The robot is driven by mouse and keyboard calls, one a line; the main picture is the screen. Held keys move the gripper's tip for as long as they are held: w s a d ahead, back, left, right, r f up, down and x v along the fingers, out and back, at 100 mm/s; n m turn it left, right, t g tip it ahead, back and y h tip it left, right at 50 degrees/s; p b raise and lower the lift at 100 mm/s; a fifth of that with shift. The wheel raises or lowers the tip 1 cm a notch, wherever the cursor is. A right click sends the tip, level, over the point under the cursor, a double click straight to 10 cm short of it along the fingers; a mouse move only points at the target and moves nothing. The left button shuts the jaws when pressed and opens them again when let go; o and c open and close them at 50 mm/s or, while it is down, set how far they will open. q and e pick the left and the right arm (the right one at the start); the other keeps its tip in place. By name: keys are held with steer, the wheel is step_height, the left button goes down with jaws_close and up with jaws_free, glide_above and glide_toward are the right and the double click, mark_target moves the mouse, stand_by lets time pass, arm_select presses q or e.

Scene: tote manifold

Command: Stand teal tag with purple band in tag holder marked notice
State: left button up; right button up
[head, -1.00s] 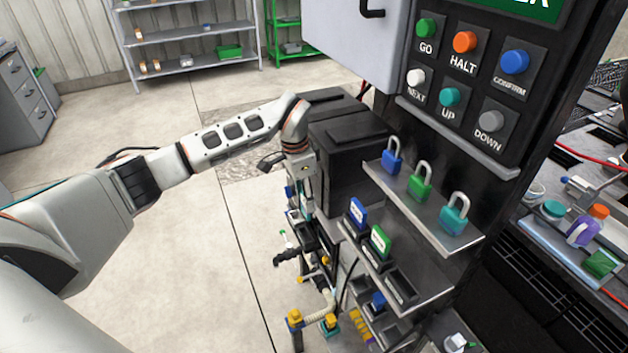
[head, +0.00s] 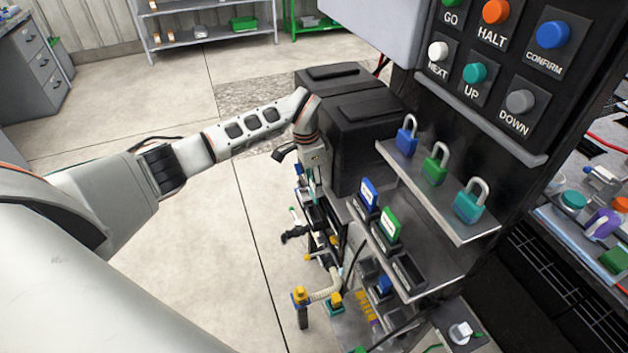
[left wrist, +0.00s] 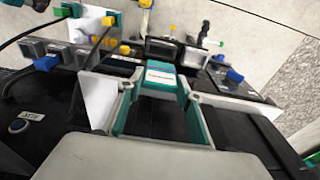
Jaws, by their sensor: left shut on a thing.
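My left gripper (left wrist: 160,105) is shut on the teal tag (left wrist: 160,79), which shows between its fingers in the left wrist view. The tag has a pale label with print too small to read and a purple strip near its top. In the head view my left gripper (head: 315,192) points down beside the left end of the tag shelf; the tag cannot be made out there. On that shelf a blue tag (head: 369,193) and a green tag (head: 390,223) stand in dark holders. An empty dark holder (head: 408,271) is nearer; its label is unreadable. My right gripper is not in view.
A shelf (head: 463,233) with blue, green and teal padlocks is above and right of the tags. A black box (head: 370,140) stands behind my gripper. Pipes with a yellow fitting (head: 300,294) are below. A button panel is at upper right. Open floor is at left.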

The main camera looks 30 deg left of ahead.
mark_target(314, 199)
arm_select(q)
step_height(314, 199, down, 2)
steer(key=shift+b, duration=0.7)
steer(key=shift+f, duration=0.45)
steer(key=shift+f+b, duration=0.65)
steer(key=shift+f, duration=0.15)
steer(key=shift+f+b, duration=0.6)
steer(key=shift+f, duration=0.75)
steer(key=shift+f+b, duration=0.35)
steer(key=shift+f, duration=0.55)
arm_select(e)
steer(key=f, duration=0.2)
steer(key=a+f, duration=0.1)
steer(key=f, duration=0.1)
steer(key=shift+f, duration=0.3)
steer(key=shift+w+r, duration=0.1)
